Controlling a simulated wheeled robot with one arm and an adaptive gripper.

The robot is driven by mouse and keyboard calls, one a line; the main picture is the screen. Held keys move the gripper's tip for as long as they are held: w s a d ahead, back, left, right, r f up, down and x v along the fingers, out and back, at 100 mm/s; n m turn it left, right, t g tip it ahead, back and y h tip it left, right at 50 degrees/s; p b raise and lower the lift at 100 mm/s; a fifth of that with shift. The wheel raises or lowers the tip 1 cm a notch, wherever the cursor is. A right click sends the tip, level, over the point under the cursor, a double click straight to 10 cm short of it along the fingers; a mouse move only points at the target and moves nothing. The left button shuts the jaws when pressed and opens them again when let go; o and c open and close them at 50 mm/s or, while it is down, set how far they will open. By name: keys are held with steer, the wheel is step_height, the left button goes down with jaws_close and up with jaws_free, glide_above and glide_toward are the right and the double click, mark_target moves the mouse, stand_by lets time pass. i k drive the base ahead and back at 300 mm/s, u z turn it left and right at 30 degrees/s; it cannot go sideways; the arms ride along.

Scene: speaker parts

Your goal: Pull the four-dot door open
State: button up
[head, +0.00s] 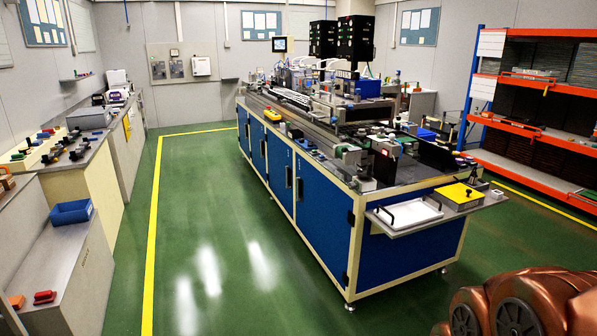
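The long workbench has a row of blue doors along its left side, in cream frames. The nearest door (324,222) is the largest in view, and another door (280,170) stands just beyond it. Smaller-looking doors (257,146) continue toward the far end. Dark upright handles (289,177) show on the doors. All the doors look shut. Any dot marks are too small to make out, so I cannot tell which door has four dots. My gripper is not in view; only copper-coloured links of my arm show at the lower right.
The green floor (215,220) left of the workbench is clear, with a yellow line (153,230) along it. Counters (85,170) with small parts and a blue bin (70,212) line the left. A shelf (384,212) juts from the bench's near end. Orange racks (540,128) stand at right.

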mark_target(323, 211)
steer(key=u, duration=0.25)
steer(key=i, duration=1.85)
steer(key=u, duration=0.75)
steer(key=i, duration=2.2)
steer(key=u, duration=0.3)
